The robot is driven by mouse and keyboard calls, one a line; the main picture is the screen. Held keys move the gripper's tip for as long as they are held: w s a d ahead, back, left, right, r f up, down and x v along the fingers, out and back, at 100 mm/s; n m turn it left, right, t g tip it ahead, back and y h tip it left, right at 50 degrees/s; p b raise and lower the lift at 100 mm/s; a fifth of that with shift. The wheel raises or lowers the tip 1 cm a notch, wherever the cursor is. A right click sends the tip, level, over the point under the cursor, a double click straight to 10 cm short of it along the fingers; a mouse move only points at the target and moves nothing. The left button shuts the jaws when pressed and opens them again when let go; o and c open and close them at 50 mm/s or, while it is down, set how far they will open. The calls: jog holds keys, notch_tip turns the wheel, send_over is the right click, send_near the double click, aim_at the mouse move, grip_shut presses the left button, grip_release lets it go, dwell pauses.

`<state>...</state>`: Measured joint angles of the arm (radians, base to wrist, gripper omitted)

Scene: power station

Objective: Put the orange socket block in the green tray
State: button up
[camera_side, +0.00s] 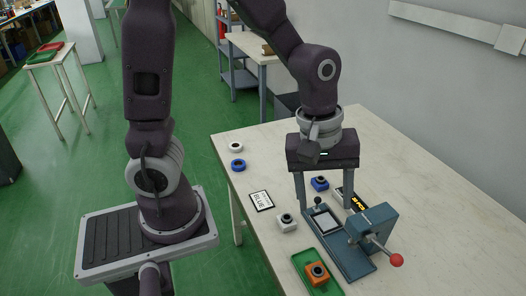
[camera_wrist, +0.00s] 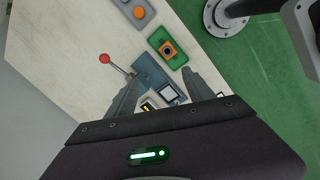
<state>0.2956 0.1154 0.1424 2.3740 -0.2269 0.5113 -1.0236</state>
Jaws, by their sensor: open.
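The orange socket block (camera_side: 317,272), with a dark round socket on top, sits in the green tray (camera_side: 298,261) at the front of the table. In the wrist view the block (camera_wrist: 168,49) also lies within the outline of the tray (camera_wrist: 157,36). My gripper (camera_side: 325,206) is open and points down over the blue-grey fixture, farther back than the tray. In the wrist view its fingers (camera_wrist: 160,76) are spread apart, with nothing held between them. The orange block is clear of the fingers.
A blue-grey fixture (camera_side: 374,221) with a red-knobbed lever (camera_side: 396,260) stands beside the tray. The table's right side is clear.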

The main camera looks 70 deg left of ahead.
jog(key=s+a+r+m+t, duration=0.2)
jog(key=s+a+r+m, duration=0.1)
jog(key=s+r+m, duration=0.2)
jog(key=s+a+r+m+t+y, duration=0.1)
jog(key=s+a+r+m+t, duration=0.1)
jog(key=s+r+m, duration=0.4)
jog(key=shift+s+a+m, duration=0.45)
jog(key=shift+a+m, duration=0.15)
jog(key=shift+a, duration=0.2)
jog(key=shift+r, duration=0.15)
dwell(0.5)
